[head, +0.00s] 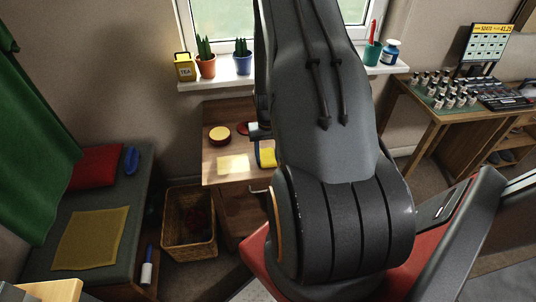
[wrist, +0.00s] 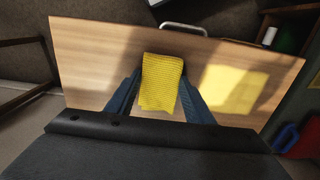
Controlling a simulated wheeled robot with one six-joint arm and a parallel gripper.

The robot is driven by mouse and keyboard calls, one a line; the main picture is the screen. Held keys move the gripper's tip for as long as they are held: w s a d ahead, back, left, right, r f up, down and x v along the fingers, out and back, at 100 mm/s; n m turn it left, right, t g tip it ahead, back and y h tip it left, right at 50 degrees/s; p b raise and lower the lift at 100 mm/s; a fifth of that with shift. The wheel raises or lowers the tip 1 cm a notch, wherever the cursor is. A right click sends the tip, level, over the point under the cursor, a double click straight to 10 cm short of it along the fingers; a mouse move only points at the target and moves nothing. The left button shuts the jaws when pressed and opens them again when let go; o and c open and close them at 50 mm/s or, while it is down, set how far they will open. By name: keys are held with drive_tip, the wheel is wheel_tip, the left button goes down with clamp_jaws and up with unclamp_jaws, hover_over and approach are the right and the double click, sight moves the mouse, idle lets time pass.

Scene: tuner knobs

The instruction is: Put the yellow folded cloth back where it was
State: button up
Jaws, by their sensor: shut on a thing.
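The yellow folded cloth (wrist: 161,82) has a ribbed weave and lies between the blue fingers of my gripper (wrist: 158,98) in the wrist view. The fingers are shut on it. Below it in that view is the wooden top of a small cabinet (wrist: 95,70). In the head view the cloth (head: 267,155) shows at the right part of the cabinet top (head: 222,185), partly hidden behind my arm. I cannot tell whether it touches the wood. My gripper is mostly hidden by my arm in the head view.
A round yellow-topped tin (head: 219,135) and a red item (head: 242,128) stand at the back of the cabinet. A bright sunlit patch (head: 233,165) lies on bare wood. A wicker basket (head: 189,240) stands left of the cabinet; a bench (head: 45,265) holds a flat mustard mat (head: 91,238).

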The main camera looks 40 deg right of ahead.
sight(268, 156)
drive_tip(key=shift+f, duration=0.1)
drive_tip(key=o, duration=1)
wheel_tip(268, 156, up, 12)
drive_tip(key=b, duration=0.3)
drive_tip(key=s+a+r+n, duration=0.2)
drive_tip(key=a+r, duration=0.2)
drive_tip(key=a, duration=0.5)
drive_tip(key=s+a+r+n, duration=0.2)
drive_tip(key=s+a+r, duration=0.1)
drive_tip(key=a, duration=0.6)
drive_tip(key=s+a+r+n+t, duration=0.1)
drive_tip(key=s+a+r+n, duration=0.1)
drive_tip(key=a, duration=0.7)
drive_tip(key=shift+s+a+r, duration=0.2)
drive_tip(key=shift+s+r, duration=0.2)
drive_tip(key=shift+r, duration=0.3)
drive_tip(key=shift+s+a+r, duration=0.2)
drive_tip(key=shift+s+r, duration=0.15)
drive_tip(key=shift+r, duration=0.35)
